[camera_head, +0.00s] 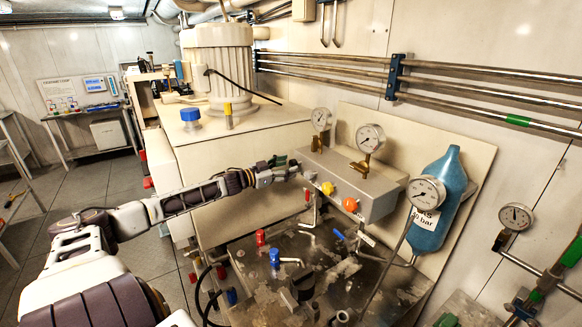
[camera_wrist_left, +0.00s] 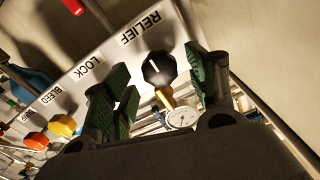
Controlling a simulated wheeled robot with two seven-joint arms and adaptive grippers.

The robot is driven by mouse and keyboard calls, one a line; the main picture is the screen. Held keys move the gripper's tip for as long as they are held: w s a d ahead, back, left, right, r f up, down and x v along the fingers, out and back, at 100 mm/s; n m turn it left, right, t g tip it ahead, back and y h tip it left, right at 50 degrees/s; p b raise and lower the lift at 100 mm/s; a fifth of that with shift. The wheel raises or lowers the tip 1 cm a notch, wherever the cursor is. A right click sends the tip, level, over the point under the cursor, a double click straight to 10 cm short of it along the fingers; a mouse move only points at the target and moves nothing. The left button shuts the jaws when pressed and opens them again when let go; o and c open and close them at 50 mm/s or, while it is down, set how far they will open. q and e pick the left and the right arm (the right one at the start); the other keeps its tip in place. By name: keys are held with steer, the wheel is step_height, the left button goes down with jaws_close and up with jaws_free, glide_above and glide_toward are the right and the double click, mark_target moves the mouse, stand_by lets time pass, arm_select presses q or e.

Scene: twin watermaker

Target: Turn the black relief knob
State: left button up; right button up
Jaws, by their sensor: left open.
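The black relief knob (camera_wrist_left: 159,69) shows in the left wrist view, under the word RELIEF on a pale panel. It is a dark faceted knob with a white mark. My left gripper (camera_wrist_left: 157,78) is open, its green-padded fingers on either side of the knob in that view. A gap shows on both sides, and I see no contact. In the head view my left gripper (camera_head: 284,168) is at the left end of the grey valve box (camera_head: 341,186), and the relief knob cannot be made out there. My right gripper is not in view.
A yellow knob (camera_head: 328,188) and an orange knob (camera_head: 350,204) sit on the same box. Gauges (camera_head: 370,138) stand on top. A blue cylinder (camera_head: 440,190) is to the right. Below is a metal bench (camera_head: 330,262) with valve handles.

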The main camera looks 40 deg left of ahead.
arm_select(q)
steer(key=shift+x, duration=1.1)
steer(key=shift+c, duration=0.5)
steer(key=c, duration=0.9)
